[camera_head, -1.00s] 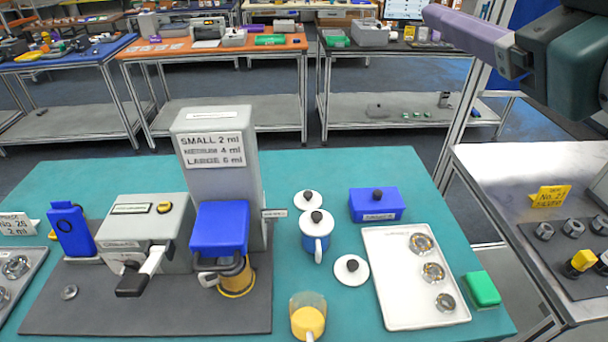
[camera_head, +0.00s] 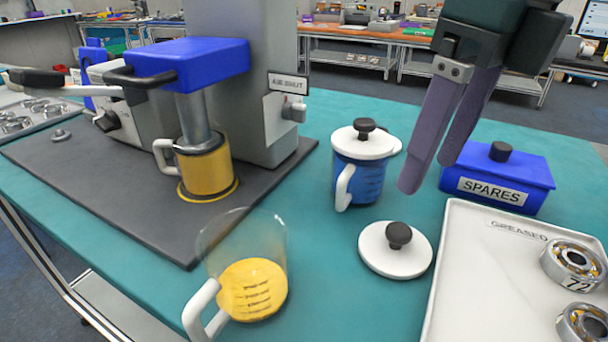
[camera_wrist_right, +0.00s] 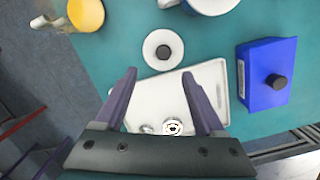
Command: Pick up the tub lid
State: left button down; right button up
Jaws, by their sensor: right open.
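A round white lid (camera_head: 395,250) with a black knob lies flat on the teal table, left of the white tray; it also shows in the right wrist view (camera_wrist_right: 157,61). A second white lid (camera_head: 350,138) sits on the blue mug (camera_head: 358,182). The blue SPARES box (camera_head: 495,180) has a black knob on top and stands right of the mug; I cannot tell which lid is the tub's. My right gripper (camera_head: 428,176) is open and empty, above the table between mug and box. In the right wrist view its fingers (camera_wrist_right: 160,75) point towards the loose lid. My left gripper is out of view.
The white GREASED tray (camera_head: 455,262) holds metal bearings at the right. A clear jug of yellow grease (camera_head: 252,288) stands at front left. The grey machine (camera_head: 250,85) with blue head stands on a dark mat (camera_head: 120,210).

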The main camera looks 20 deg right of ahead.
aim_at(400, 229)
jog(key=f, duration=0.3)
jog(key=shift+w+d+f, duration=0.15)
jog(key=shift+w+f, duration=0.1)
jog(key=shift+f, duration=0.1)
jog(key=f, duration=0.4)
jog(key=w+f, duration=0.1)
jog(key=f, duration=0.1)
jog(key=shift+a, duration=0.2)
jog(key=shift+w, duration=0.1)
grip_shut()
